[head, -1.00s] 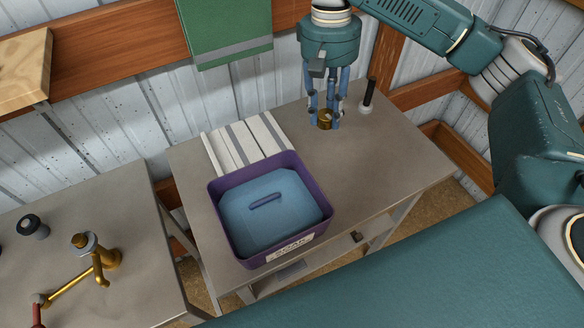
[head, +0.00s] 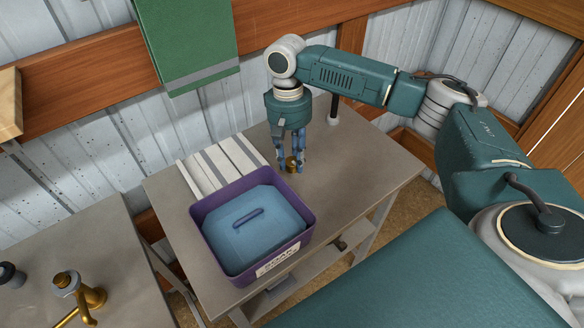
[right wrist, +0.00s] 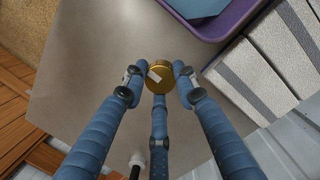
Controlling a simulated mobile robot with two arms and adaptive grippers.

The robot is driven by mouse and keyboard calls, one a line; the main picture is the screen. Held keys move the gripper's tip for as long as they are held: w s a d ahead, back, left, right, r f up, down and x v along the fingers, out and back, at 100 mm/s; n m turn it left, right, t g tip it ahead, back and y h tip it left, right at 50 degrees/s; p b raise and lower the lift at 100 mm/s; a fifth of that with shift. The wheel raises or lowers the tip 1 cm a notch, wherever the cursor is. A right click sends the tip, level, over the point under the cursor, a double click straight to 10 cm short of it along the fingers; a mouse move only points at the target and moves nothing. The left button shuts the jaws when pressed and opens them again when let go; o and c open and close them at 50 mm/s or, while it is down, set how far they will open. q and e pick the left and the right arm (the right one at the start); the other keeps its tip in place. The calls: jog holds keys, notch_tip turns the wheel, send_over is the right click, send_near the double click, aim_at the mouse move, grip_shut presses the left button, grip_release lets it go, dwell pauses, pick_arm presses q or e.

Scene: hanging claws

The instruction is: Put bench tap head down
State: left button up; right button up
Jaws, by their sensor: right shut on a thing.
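The brass tap head (head: 291,164) is a small round brass piece at the tips of my right gripper (head: 292,158), over the middle of the grey bench (head: 345,185). My three blue fingers point down and are shut on it. In the right wrist view, the tap head (right wrist: 160,76) shows as a brass disc with a pale mark, between the fingertips of my right gripper (right wrist: 158,80). I cannot tell whether its underside touches the bench top. My left gripper is out of view.
A purple tub (head: 308,228) with a blue lid-like panel (head: 262,238) inside stands just front-left of the gripper. A ribbed white-and-grey board (head: 215,165) lies behind it. A dark upright post (head: 334,106) stands behind. A brass tap (head: 92,298) is on the left bench. Bench top right is clear.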

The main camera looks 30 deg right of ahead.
aim_at(293, 180)
jog(key=shift+f, duration=0.35)
notch_tip(293, 180, down, 4)
jog(key=shift+r+p, duration=0.25)
jog(key=shift+p, duration=0.05)
jog(key=shift+f, duration=0.3)
jog(key=o, duration=1)
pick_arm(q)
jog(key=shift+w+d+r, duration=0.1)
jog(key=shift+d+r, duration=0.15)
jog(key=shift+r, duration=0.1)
pick_arm(e)
jog(key=shift+o, duration=0.2)
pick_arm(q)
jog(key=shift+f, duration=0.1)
